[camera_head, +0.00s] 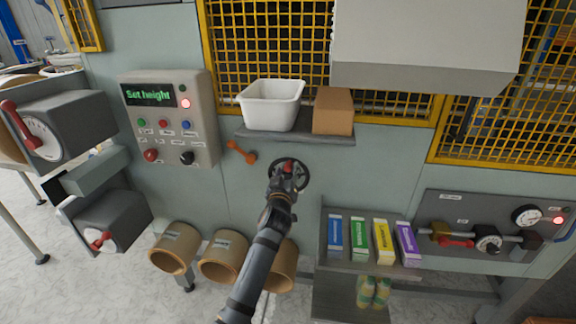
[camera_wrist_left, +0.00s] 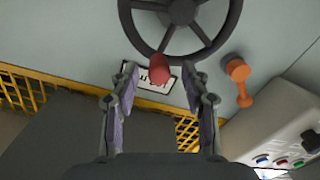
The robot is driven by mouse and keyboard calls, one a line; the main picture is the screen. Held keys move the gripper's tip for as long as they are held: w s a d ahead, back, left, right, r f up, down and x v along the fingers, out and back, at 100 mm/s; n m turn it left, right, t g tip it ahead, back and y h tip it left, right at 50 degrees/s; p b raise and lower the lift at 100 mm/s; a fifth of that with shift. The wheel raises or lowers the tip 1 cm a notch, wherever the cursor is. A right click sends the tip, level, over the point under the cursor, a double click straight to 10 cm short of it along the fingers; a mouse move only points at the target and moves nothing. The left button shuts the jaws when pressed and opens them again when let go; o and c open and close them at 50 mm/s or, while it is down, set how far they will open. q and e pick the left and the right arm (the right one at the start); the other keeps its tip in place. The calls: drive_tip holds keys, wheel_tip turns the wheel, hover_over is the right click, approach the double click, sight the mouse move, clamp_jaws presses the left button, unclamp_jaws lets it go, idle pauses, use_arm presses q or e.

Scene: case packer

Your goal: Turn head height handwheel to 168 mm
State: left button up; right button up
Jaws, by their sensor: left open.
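The black handwheel (camera_head: 306,174) is on the machine's pale front panel, below the shelf. Its red knob (camera_head: 288,168) shows at the end of my left arm. My left gripper (camera_head: 284,186) is in front of the wheel and hides part of it. In the left wrist view the handwheel (camera_wrist_left: 181,11) fills the top, and the red knob (camera_wrist_left: 160,69) appears between the open fingertips (camera_wrist_left: 160,80). I cannot tell whether either finger touches it. A white plate with dark marks (camera_wrist_left: 142,72) is partly hidden behind the knob; its reading is not legible. My right gripper is not in view.
A control box (camera_head: 200,140) with a "Set height" display (camera_head: 149,95) stands to the left. An orange lever (camera_head: 240,152) is beside the wheel. Above, a shelf (camera_head: 290,137) holds a white bin (camera_head: 270,108) and a brown box (camera_head: 332,112). Small coloured cartons (camera_head: 358,240) stand lower right.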

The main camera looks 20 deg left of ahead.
use_arm(q)
drive_tip(key=shift+x, duration=1.25)
drive_tip(key=shift+c, duration=0.2)
clamp_jaws()
